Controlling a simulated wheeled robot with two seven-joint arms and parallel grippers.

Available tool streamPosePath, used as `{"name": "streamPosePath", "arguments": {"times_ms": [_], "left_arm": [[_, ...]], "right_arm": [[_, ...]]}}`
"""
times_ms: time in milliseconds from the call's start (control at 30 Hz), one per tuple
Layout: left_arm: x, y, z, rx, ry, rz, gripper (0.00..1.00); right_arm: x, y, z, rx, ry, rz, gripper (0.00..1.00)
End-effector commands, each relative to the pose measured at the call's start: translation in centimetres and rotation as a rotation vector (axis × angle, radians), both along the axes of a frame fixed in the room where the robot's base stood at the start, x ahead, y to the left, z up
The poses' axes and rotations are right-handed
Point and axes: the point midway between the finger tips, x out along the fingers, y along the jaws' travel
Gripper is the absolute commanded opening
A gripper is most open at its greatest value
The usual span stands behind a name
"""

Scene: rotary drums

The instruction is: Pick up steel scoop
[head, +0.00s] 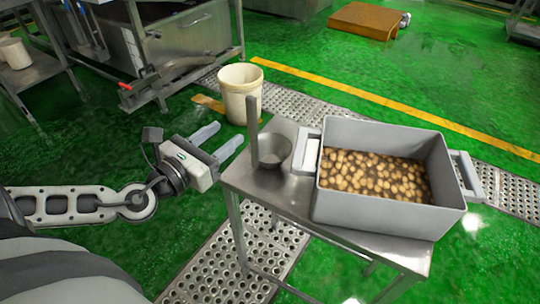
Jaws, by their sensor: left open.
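The steel scoop (273,149) stands on the left end of a small steel table (248,183). It has a round grey bowl and a flat upright handle (252,122) on the bowl's left side. My left gripper (225,140) is open and empty, to the left of the scoop. Its two grey fingers point right towards the handle, and a gap shows between them and the scoop. My right gripper is not in view.
A grey bin (390,212) holding many small brown and tan pieces stands right of the scoop, its handle close to the bowl. A white bucket (241,95) stands on the floor behind. Steel equipment (165,50) fills the back left. Green floor lies open at the left.

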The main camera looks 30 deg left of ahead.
Motion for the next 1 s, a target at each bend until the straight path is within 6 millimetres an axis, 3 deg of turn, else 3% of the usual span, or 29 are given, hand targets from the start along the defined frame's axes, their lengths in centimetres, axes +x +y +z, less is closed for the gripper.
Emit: {"name": "streamPosePath", "arguments": {"times_ms": [400, 667, 1000], "left_arm": [[5.2, -0.7, 0.2, -0.005, -0.003, 0.002, 0.47], [6.4, -1.0, 0.1, -0.004, 0.001, -0.001, 0.47], [10.4, -2.1, -0.1, -0.004, -0.001, 0.001, 0.47]], "right_arm": [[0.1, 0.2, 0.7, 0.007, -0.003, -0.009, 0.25], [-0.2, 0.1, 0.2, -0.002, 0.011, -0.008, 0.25], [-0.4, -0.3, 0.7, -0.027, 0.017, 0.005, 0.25]]}}
